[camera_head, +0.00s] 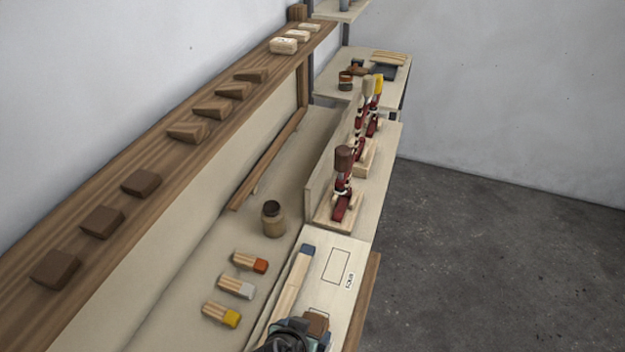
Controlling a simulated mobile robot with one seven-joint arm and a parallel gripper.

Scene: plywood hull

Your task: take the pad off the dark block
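My gripper (290,338) is at the bottom edge of the view, dark and partly cut off. Its fingertips are hard to make out. A brown block (317,323) sits right at the gripper, over the pale board (322,275); I cannot tell whether the fingers hold it. Several dark brown blocks (102,221) lie in a row on the wooden ledge at the left, well away from the gripper. I cannot tell which block is the task's dark block, and no pad is clearly recognisable.
A long wood strip with a blue end (291,282) lies beside the gripper. Bundles with orange, grey and yellow ends (236,287) and a brown jar (273,219) are to its left. Red clamps (344,185) stand beyond. An outlined rectangle on the board is empty.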

